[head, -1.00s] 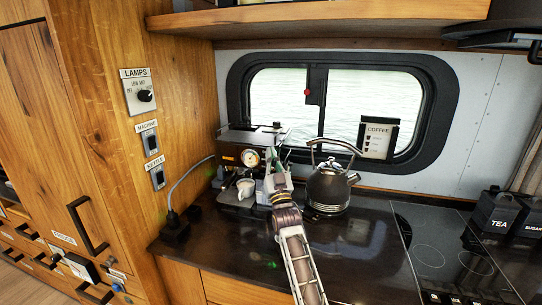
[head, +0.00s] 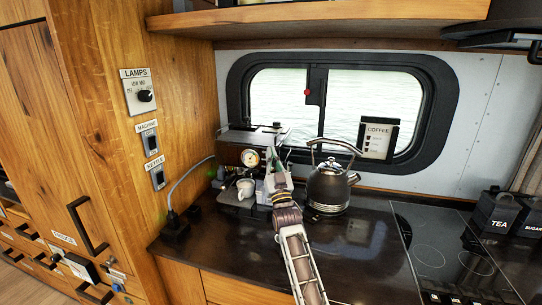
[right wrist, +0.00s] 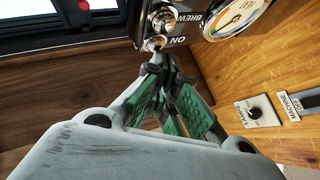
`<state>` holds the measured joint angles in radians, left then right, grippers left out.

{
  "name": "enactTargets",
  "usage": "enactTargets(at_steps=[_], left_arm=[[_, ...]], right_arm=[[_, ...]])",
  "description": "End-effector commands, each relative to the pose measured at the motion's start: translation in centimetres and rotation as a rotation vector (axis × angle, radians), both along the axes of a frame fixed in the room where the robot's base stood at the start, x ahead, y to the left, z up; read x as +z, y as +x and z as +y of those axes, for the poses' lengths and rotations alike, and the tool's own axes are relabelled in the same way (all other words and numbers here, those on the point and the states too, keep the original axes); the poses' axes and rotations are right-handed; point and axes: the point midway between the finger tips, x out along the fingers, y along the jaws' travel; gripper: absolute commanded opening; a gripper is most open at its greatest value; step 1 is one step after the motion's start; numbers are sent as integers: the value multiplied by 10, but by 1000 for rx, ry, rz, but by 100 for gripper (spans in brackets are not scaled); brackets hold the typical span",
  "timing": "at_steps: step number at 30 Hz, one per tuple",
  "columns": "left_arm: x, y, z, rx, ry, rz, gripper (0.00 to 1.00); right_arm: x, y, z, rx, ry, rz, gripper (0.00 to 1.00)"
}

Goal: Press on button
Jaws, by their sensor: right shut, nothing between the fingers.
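The coffee machine (head: 235,143) stands in the back left corner of the counter, with a round gauge (head: 250,157) on its front. In the right wrist view, a round metal button (right wrist: 154,43) sits beside the label ON. A second one (right wrist: 163,17) above it sits by the label BREW. My right gripper (head: 276,166) is in front of the machine's right side and hides part of it. Its green-padded fingers (right wrist: 157,62) are shut and empty, with the tips right at the ON button. I cannot tell whether they touch it. My left gripper is not in view.
A dark kettle (head: 328,188) stands just right of my right gripper. A white cup (head: 245,188) is at the machine's front. Wall switches labelled MACHINE (head: 150,142) and KETTLE (head: 158,178) are on the left panel. The counter front (head: 350,255) is clear.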

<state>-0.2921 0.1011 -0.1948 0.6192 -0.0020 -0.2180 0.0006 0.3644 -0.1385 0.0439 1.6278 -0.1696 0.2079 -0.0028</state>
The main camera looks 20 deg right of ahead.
Motion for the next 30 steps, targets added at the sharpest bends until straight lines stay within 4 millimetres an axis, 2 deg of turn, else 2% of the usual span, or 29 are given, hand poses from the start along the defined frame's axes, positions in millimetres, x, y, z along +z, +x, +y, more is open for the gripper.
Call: enactTargets(at_steps=[30], left_arm=[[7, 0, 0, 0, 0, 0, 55]], right_arm=[[0, -14, 10, 1, 1, 1, 0]])
